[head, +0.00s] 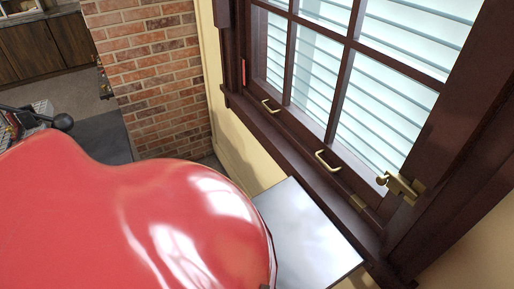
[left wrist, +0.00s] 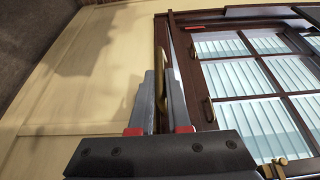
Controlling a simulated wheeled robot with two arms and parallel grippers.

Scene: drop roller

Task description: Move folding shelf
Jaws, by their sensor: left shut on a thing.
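A flat grey panel (head: 310,235), which looks like the folding shelf, sticks out below the window sill in the head view. Its left part is hidden behind a large glossy red body. My left gripper (left wrist: 158,80) shows only in the left wrist view, near the cream wall and dark window frame. Its two grey fingers are shut on a curved brass handle (left wrist: 167,72). What this handle is fixed to is hard to tell. My right gripper is in neither view.
The glossy red body (head: 150,225) fills the lower left of the head view. A dark wood window (head: 345,85) with brass pulls and a latch (head: 400,186) is at right.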

